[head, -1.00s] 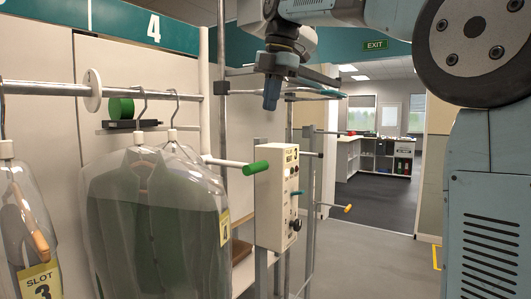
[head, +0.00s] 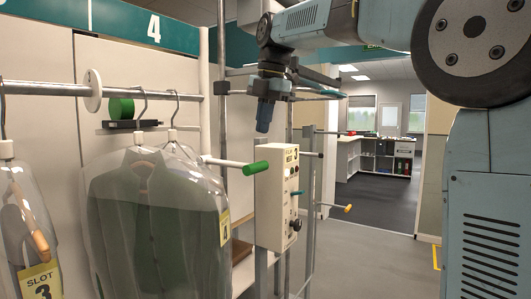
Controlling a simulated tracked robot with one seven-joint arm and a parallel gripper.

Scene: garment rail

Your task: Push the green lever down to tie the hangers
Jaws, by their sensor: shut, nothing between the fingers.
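The green lever (head: 255,168) is a green grip on the end of a pale rod. It sticks out to the right, roughly level, beside the bagged garments in the head view. My gripper (head: 263,129) points down with its fingers shut and empty. In the picture it is just above the green lever, with a visible gap between them. Two hangers (head: 175,95) hang close together on the rail (head: 50,88), carrying dark green garments (head: 150,215) in clear bags.
A cream control box (head: 277,195) with knobs stands right beside the lever. Metal posts (head: 309,200) rise behind it. A bagged garment tagged slot 3 (head: 40,280) hangs at the far left. A green roll (head: 121,108) sits by the rail. Open floor lies at the right.

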